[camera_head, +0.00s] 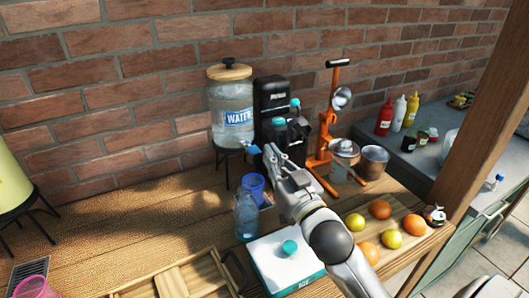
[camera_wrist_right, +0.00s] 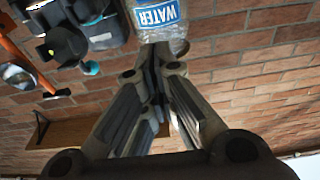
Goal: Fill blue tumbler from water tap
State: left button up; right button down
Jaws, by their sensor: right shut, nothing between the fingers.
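The water dispenser (camera_head: 230,105) is a clear jar with a wooden lid and a blue WATER label, raised on a dark stand against the brick wall. It also shows at the top of the wrist view (camera_wrist_right: 158,12). Its tap has a blue part (camera_head: 253,149) at the lower front. The blue tumbler (camera_head: 254,184) stands below the tap, partly hidden behind a clear blue bottle; its water level cannot be told. My right gripper (camera_head: 272,158) is shut and empty, its tips close beside the tap; contact cannot be told. The wrist view shows its fingers together (camera_wrist_right: 154,52). My left gripper is not in view.
A black coffee machine (camera_head: 271,96) and an orange press (camera_head: 325,130) stand right of the dispenser. The clear bottle (camera_head: 246,216) and an ice box (camera_head: 284,262) are in front. Oranges and lemons (camera_head: 380,209) lie at right. The table left of the dispenser is mostly clear.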

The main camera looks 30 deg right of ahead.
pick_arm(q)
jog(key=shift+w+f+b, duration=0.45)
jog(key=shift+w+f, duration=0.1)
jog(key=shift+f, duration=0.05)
pick_arm(e)
jog(key=s, duration=0.4)
jog(key=shift+s+a+f, duration=0.1)
jog(key=shift+s+a, duration=0.05)
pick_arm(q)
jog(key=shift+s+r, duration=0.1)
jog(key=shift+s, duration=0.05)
